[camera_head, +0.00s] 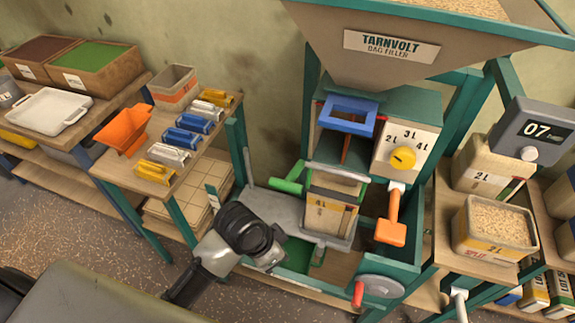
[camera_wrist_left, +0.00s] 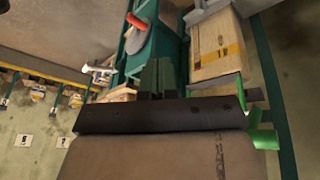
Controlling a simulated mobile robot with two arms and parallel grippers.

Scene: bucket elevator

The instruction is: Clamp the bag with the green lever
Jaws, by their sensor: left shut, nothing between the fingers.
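The green lever (camera_head: 288,184) sticks out to the left of the filler's outlet. Green parts that look like the same lever show at the right edge of the wrist in the left wrist view (camera_wrist_left: 264,138). The paper bag (camera_head: 328,218), marked 4L, stands upright below the outlet on a grey plate; it also shows in the left wrist view (camera_wrist_left: 216,48). My left gripper (camera_head: 280,262) is shut and empty, in front of and below the lever, left of the bag and apart from both. My right gripper is not in view.
The bag filler's hopper (camera_head: 400,50) stands above. An orange lever (camera_head: 391,225) hangs right of the bag below a yellow dial (camera_head: 403,158). A shelf (camera_head: 195,165) with clips and an orange scoop (camera_head: 122,130) is at left. A grain bin (camera_head: 495,228) stands right.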

